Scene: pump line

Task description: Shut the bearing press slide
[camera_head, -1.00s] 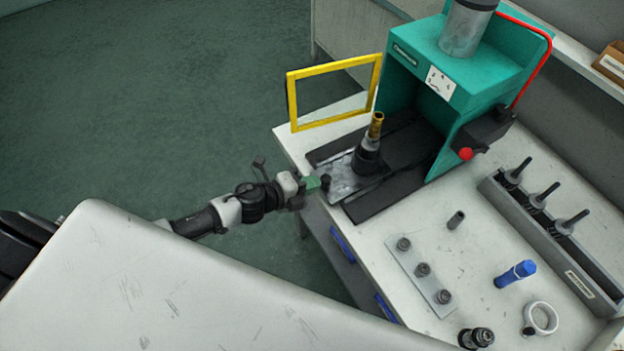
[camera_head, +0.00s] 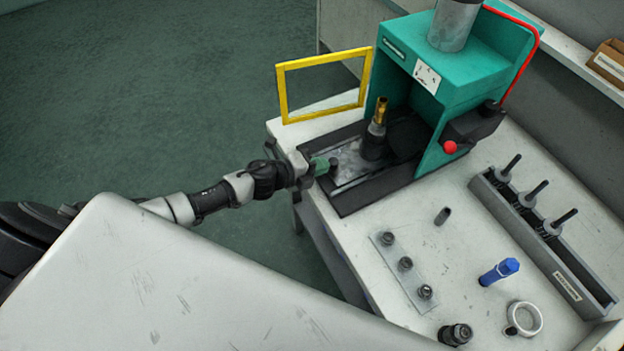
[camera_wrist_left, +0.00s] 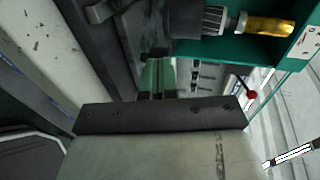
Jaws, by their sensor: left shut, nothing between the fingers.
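The bearing press (camera_head: 470,75) is a teal housing with a dark rail bed at the back of the bench. Its slide (camera_head: 348,163) is a grey metal plate, partly out in front of the housing. A dark fixture with a brass-topped part (camera_head: 377,130) stands upright on it, at the housing's mouth; it also shows in the wrist view (camera_wrist_left: 225,22). A black knob (camera_head: 334,167) stands at the slide's outer end. My left gripper (camera_head: 322,166), with green fingertips (camera_wrist_left: 158,76), is shut and empty, right against the knob's outer side; exact contact is unclear. My right gripper is out of view.
A yellow frame guard (camera_head: 281,95) stands open left of the press. A red-knobbed control box (camera_head: 470,128) is on its right.

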